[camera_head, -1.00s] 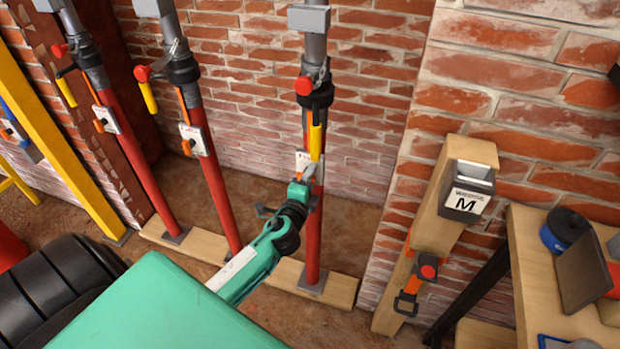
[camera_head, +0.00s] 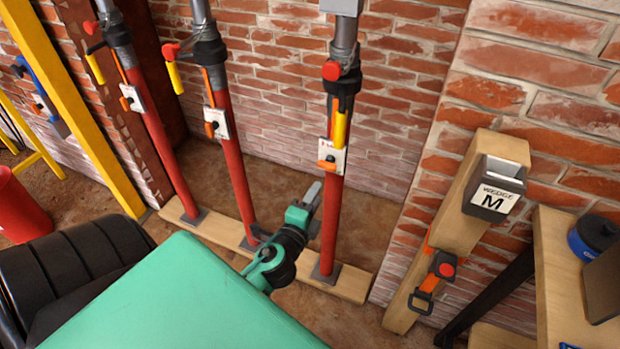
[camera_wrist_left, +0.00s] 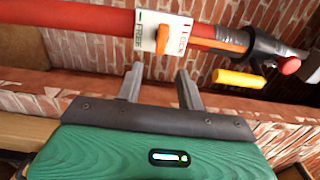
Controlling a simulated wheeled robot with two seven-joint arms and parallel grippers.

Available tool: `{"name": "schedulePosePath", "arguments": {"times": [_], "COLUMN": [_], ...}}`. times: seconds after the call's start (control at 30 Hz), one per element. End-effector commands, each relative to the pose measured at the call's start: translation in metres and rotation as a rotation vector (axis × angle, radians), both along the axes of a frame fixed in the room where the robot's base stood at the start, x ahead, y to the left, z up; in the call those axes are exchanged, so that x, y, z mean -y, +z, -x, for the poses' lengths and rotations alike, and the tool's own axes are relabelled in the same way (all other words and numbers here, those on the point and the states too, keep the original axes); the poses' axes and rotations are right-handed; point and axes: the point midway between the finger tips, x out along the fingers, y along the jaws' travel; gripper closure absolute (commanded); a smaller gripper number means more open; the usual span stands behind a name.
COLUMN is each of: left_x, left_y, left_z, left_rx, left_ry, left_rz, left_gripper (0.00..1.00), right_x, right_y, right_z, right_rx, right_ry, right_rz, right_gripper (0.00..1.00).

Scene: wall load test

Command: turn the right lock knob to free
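The right red prop (camera_head: 330,225) carries a white plate (camera_head: 332,150) with an orange lock knob (camera_head: 326,163). In the left wrist view, the plate (camera_wrist_left: 149,30) reads FREE in green at left and LOCK in red at right. The orange knob (camera_wrist_left: 163,39) stands between these words, lying across the tube. My left gripper (camera_head: 314,193) is just below the plate in the head view. Its two fingers (camera_wrist_left: 160,76) are spread and empty in the wrist view, with the knob beyond their tips and apart from them. My right gripper is out of view.
Two more red props (camera_head: 230,185) with similar plates stand to the left on a wooden sill (camera_head: 352,285). A yellow handle (camera_head: 341,125) hangs above the right plate. A wooden post with a wedge box (camera_head: 497,190) and a workbench (camera_head: 552,290) stand at right.

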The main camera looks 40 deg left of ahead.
Motion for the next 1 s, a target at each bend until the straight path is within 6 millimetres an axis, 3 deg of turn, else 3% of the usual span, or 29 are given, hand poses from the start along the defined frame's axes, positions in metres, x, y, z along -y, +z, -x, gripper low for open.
{"name": "schedulePosePath", "arguments": {"times": [0.23, 0.87, 1.0], "left_x": [0.005, 0.005, 0.002], "left_y": [-0.001, -0.001, -0.023], "left_z": [0.02, 0.022, 0.024], "left_rx": [-0.001, -0.002, -0.049], "left_ry": [0.001, 0.002, 0.038], "left_rz": [0.001, 0.004, 0.101], "left_gripper": [0.62, 0.62, 0.62], "right_x": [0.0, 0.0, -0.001], "right_y": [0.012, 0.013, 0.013], "right_z": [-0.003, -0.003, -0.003], "right_rx": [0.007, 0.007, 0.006], "right_ry": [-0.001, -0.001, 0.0], "right_rz": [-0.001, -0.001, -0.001], "right_gripper": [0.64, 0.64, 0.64]}}
